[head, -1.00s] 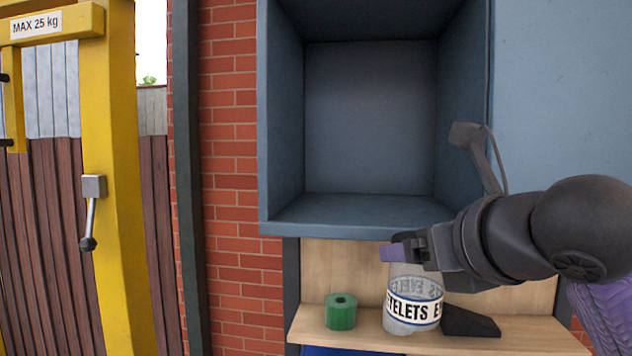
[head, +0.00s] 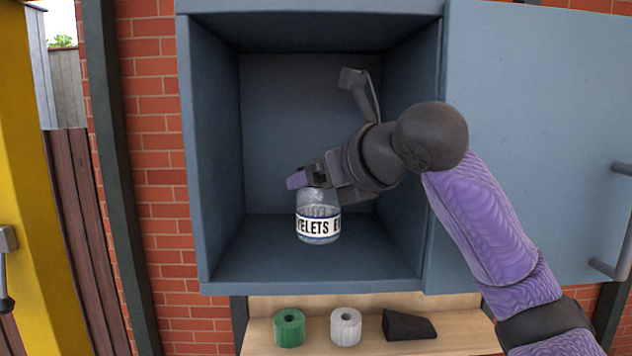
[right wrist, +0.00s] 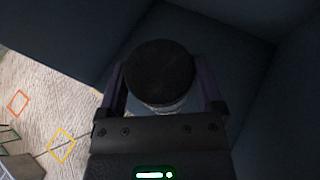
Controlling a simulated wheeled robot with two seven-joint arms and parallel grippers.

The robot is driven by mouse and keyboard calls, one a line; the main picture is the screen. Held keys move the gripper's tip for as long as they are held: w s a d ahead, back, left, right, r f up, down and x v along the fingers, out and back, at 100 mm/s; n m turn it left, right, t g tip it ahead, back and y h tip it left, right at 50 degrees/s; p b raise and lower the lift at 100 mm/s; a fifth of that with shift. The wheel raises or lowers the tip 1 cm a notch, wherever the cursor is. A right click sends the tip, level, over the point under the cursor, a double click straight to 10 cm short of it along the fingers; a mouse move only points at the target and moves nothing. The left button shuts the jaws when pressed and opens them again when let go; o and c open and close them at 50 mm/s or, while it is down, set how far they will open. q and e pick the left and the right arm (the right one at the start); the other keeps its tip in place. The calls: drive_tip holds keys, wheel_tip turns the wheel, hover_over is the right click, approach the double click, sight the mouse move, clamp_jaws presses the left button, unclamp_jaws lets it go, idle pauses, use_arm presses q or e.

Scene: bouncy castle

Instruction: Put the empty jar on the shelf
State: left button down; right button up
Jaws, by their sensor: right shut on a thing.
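A clear jar (head: 318,228) with a white label, reading in part "YELETS E", hangs upright in my right gripper (head: 312,178) in the head view. It shows against the open blue-grey cabinet compartment (head: 315,275), above its floor. In the right wrist view the jar's round dark lid (right wrist: 160,72) sits between the two fingers of my right gripper (right wrist: 165,85), which is shut on it. The lid is mostly hidden by the gripper in the head view. My left gripper is not in view.
Below the compartment, a wooden ledge (head: 465,342) holds a green roll (head: 289,327), a white roll (head: 346,327) and a black wedge (head: 408,326). The open cabinet door (head: 540,130) spreads to the right. The compartment floor looks clear.

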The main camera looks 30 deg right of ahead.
sight(317, 201)
drive_tip(key=f, duration=0.3)
drive_tip(key=shift+w+f, duration=0.25)
drive_tip(key=shift+w, duration=0.15)
drive_tip(key=shift+f, duration=0.2)
drive_tip(key=o, duration=1)
drive_tip(key=shift+r, duration=0.2)
drive_tip(key=b+v, duration=0.1)
drive_tip(key=v, duration=1.1)
drive_tip(key=shift+b, duration=0.4)
drive_tip(key=shift+d, duration=0.15)
